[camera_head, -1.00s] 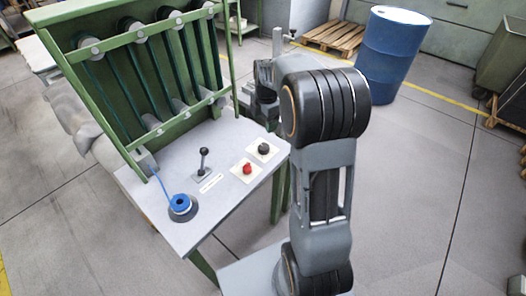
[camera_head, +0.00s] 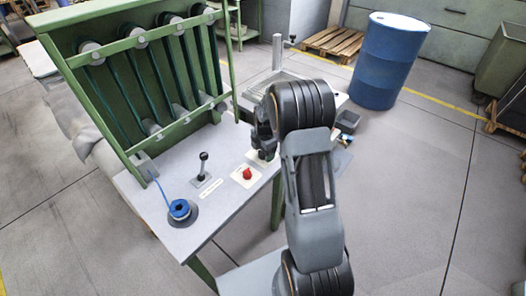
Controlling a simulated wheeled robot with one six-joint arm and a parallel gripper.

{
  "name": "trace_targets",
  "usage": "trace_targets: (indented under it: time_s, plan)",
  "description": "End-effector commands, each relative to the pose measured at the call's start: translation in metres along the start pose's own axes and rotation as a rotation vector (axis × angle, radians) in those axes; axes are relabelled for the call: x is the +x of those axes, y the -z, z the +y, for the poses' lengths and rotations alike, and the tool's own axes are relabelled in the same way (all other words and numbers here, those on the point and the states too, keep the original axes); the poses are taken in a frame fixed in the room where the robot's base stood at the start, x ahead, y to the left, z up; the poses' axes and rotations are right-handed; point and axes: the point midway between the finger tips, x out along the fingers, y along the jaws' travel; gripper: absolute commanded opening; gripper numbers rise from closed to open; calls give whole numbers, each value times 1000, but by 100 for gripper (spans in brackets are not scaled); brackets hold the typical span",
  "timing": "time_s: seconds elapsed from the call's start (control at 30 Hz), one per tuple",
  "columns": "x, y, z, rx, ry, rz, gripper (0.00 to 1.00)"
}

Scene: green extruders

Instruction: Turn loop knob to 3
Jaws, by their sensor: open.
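The grey control table (camera_head: 215,222) carries a red knob (camera_head: 247,173) on a pale square plate. A second pale plate (camera_head: 256,162) lies just behind it to the right. The black knob on that plate is hidden by my gripper and arm. My gripper (camera_head: 263,150), dark grey, is open over this second plate. I cannot tell whether its fingers touch the black knob. The dial markings are too small to read, so I cannot tell which knob is the loop knob.
A black lever (camera_head: 202,167) stands left of the red knob. A blue spool (camera_head: 180,210) sits near the table's front left corner. The green frame with rollers (camera_head: 140,85) rises behind. A blue barrel (camera_head: 391,60) stands at the back right.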

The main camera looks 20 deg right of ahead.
Motion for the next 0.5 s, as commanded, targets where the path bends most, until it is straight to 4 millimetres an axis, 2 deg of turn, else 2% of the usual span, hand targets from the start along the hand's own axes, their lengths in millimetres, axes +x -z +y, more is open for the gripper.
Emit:
trace_targets:
  time_s: [0.37, 0.5]
  plan:
    - [4, 0, 0, 0, 0, 0, 75]
    - [4, 0, 0, 0, 0, 0, 62]
